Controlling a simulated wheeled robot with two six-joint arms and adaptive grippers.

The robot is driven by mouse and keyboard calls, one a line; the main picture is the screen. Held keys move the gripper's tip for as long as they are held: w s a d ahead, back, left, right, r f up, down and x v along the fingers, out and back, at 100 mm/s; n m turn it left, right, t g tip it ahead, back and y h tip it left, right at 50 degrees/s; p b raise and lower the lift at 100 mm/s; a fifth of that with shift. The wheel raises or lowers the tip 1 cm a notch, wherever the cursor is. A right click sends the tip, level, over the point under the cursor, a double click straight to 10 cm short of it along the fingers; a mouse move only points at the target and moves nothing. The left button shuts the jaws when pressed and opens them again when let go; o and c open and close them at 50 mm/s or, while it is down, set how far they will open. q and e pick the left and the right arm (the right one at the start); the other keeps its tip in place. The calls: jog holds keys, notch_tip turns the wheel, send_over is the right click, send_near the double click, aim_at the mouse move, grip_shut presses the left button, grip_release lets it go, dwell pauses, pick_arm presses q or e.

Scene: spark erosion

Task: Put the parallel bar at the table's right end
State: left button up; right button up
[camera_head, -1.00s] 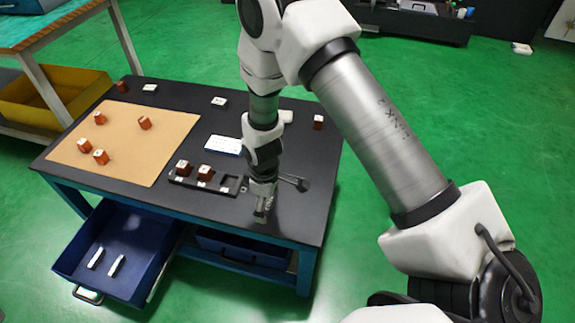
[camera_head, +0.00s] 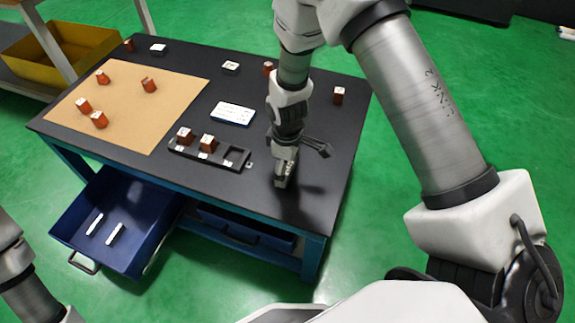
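Two small white bars, which look like parallel bars, lie apart in the open blue drawer: the left one (camera_head: 94,224) and the right one (camera_head: 115,234). The dark table (camera_head: 310,205) stands above the drawer. My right gripper (camera_head: 282,183) points down over the right part of the table, right of the black slotted tray. Its fingertips are small and grey here. I cannot tell whether they hold anything or how high they are. Part of my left arm shows at the lower left edge, with its gripper out of view.
The black tray (camera_head: 222,162) holds two brown blocks; its right slot looks empty. A white card (camera_head: 233,113) lies behind it. A tan mat (camera_head: 130,125) bears several brown blocks. Another brown block (camera_head: 339,95) stands at the far right. The table's right front corner is clear.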

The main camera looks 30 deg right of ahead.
jog(key=shift+r, duration=0.1)
notch_tip(320, 180, up, 12)
jog(key=p, duration=0.3)
jog(key=shift+p, duration=0.35)
jog(key=shift+r, duration=0.1)
